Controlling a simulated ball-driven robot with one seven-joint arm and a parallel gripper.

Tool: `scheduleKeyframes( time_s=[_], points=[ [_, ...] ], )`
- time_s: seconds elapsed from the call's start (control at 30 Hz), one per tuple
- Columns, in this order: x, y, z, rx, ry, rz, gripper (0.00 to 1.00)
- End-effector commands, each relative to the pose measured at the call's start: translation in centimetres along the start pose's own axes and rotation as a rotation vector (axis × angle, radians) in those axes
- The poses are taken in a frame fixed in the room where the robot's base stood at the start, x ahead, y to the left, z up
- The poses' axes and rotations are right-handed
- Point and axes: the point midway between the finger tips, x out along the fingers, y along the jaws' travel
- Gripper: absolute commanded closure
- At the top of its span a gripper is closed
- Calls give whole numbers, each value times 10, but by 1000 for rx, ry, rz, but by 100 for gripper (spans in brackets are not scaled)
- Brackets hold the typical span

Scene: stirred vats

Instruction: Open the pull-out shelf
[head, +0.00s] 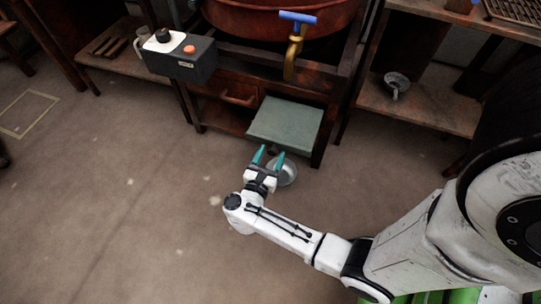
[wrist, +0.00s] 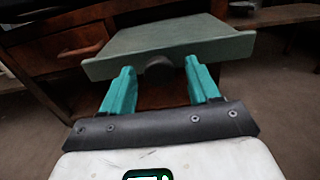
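The pull-out shelf (head: 285,125) is a grey-green board under the vat stand, to the right of a drawer. It also shows in the wrist view (wrist: 170,44), with a dark round knob (wrist: 159,66) at the middle of its front edge. The shelf sticks out somewhat past the stand's front. My gripper (head: 268,155) has teal fingers and is in front of the shelf's edge. In the wrist view its fingers (wrist: 160,80) are apart, one on each side of the knob. I cannot tell whether they touch it.
A wooden drawer (head: 239,93) with a handle is left of the shelf. A round metal dish (head: 283,173) is near the floor behind my gripper. A control box (head: 180,54) and a blue-handled tap (head: 296,40) are above.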

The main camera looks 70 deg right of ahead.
Motion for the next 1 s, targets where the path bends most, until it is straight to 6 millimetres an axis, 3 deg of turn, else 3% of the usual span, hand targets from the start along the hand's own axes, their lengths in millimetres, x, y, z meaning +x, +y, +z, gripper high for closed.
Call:
scheduleKeyframes(
  time_s=[0.27,0.73,1.0],
  points=[
    [-5,0,0,0,0,1,39],
    [-86,1,0,-1,0,3,39],
    [-107,0,0,0,0,0,39]
  ],
)
